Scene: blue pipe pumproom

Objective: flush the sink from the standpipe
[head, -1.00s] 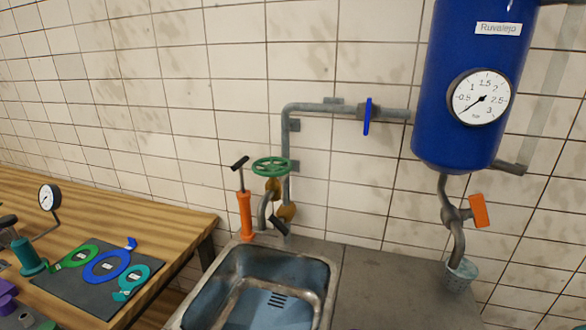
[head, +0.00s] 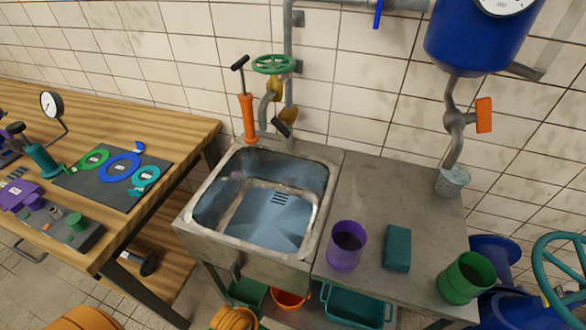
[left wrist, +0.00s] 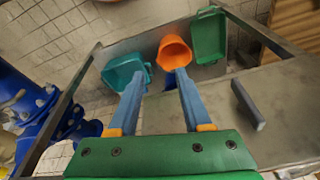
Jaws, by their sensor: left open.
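The steel sink (head: 262,242) shows whole in the head view; its basin looks bluish and no running water shows. The standpipe (head: 289,50) rises against the wall behind it. A green handwheel (head: 273,64) and brass-coloured valve parts (head: 275,88) sit at the standpipe. A small black lever or outlet (head: 281,127) is just above the sink's back rim. A blue lever (head: 378,12) hangs on the upper pipe. My right gripper is in neither view.
A purple cup (head: 346,248), teal block (head: 397,248) and green cup (head: 465,277) stand on the counter right of the sink. A blue tank (head: 478,42) hangs above. Teal (left wrist: 124,72) and orange (left wrist: 174,52) bins sit below the sink.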

